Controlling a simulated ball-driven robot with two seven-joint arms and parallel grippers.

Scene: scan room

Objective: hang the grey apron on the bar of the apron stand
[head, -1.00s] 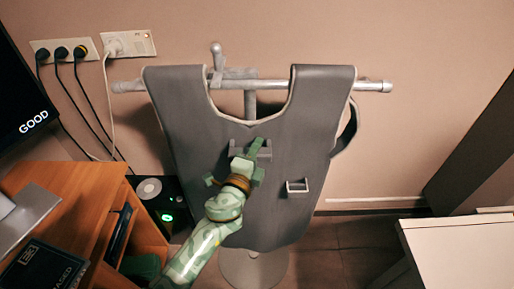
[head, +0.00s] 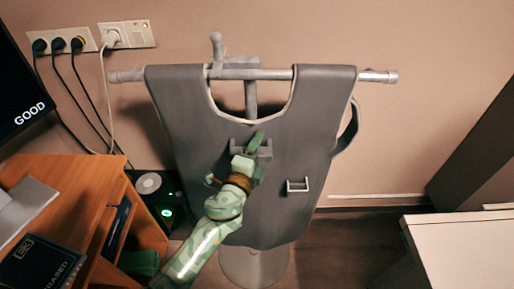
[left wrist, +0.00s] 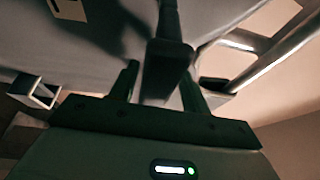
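The grey apron (head: 200,130) is upright at the apron stand. Its two shoulder parts cover the bar (head: 375,76) on both sides of the neck opening, and their top edges sit slightly above it. What lies behind the bar is hidden. The stand's round base (head: 255,268) shows below the hem. My left gripper (head: 238,165) is at the grey handle (head: 262,151) on the apron's front. In the left wrist view, its fingers (left wrist: 160,88) are spread on either side of a dark grey handle part (left wrist: 165,68), with gaps visible. My right gripper is out of view.
A wooden desk (head: 75,180) with a monitor (head: 20,90) stands at left. Sockets with plugged cables (head: 78,42) are on the wall. A white table (head: 470,250) is at the lower right. Another small bracket (head: 298,186) sits on the apron. Floor is free right of the stand.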

